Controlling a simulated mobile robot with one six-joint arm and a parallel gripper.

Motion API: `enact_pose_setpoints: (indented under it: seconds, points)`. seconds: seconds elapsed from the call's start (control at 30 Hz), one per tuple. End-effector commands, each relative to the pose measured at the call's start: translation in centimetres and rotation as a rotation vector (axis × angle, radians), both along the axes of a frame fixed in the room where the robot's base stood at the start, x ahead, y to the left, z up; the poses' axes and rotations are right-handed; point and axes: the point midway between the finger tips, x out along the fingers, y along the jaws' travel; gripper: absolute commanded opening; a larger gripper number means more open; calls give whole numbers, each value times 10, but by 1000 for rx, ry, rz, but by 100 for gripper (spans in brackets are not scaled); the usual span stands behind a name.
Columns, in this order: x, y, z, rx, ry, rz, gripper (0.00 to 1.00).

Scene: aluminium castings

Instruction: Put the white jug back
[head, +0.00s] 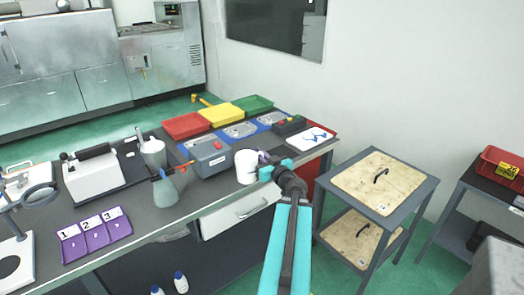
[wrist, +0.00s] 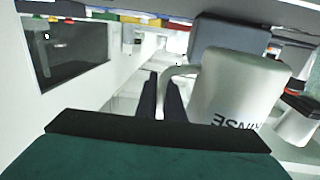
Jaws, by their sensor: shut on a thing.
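The white jug (head: 246,168) is at the front edge of the long bench in the head view, roughly upright. My gripper (head: 266,170) is on its right side. In the wrist view the jug's body (wrist: 232,85) is large, with dark upside-down lettering that looks like RINSE. Its handle (wrist: 166,84) lies between the two dark fingers of my gripper (wrist: 165,97), which are shut on it. I cannot tell whether the jug's base touches the bench. Part of the jug's right side is hidden by my gripper in the head view.
A grey box with a red button (head: 206,157) stands just left of the jug. Red (head: 187,126), yellow (head: 221,115) and green (head: 253,105) trays line the back. A white sheet with a blue mark (head: 322,133) lies right. A grey trolley (head: 345,224) stands beside the bench.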

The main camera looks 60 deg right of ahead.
Motion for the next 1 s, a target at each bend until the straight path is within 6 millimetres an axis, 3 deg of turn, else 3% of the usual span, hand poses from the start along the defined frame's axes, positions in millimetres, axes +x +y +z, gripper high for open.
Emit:
enact_pose_setpoints:
  seconds: [0.3,1.0]
  points:
    - [0,-2,-3,-2,-2,-7,0]
    - [30,-64,-6,-2,-1,-8,0]
